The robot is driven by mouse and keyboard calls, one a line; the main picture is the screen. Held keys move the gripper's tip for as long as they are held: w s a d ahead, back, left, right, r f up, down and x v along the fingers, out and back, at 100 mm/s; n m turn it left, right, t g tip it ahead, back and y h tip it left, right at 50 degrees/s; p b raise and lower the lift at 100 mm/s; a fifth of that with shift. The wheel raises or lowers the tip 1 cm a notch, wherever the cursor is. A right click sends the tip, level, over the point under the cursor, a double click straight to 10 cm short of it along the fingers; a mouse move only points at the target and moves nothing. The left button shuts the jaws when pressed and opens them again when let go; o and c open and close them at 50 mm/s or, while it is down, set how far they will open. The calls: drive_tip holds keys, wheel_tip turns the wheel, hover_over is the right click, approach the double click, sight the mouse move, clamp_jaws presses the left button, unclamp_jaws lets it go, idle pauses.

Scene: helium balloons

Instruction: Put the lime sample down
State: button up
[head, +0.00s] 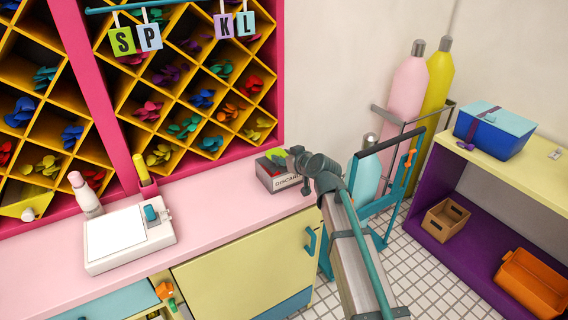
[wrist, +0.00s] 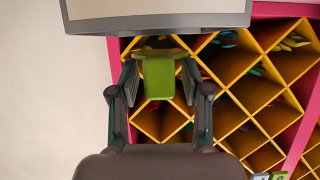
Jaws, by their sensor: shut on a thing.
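The lime sample (wrist: 158,76) is a green, block-like piece between the two fingers of my gripper (wrist: 159,88) in the wrist view. Both fingers press on its sides. In the head view, my gripper (head: 287,160) is over the grey box labelled DISCARD (head: 286,183) at the right end of the pink counter. A bit of lime green (head: 275,153) shows at the fingertips there. I cannot tell whether the sample touches the box.
A white device (head: 128,240) and a pink-white bottle (head: 84,194) stand on the pink counter (head: 225,200). The counter between device and box is clear. A yellow diamond-cell rack (head: 120,85) with colourful balloons is behind. A teal trolley (head: 393,200) stands right.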

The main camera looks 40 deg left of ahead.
wheel_tip(320, 180, down, 2)
drive_tip(key=shift+f, duration=0.25)
clamp_jaws()
drive_tip(key=shift+f, duration=0.35)
drive_tip(key=o, duration=0.9)
unclamp_jaws()
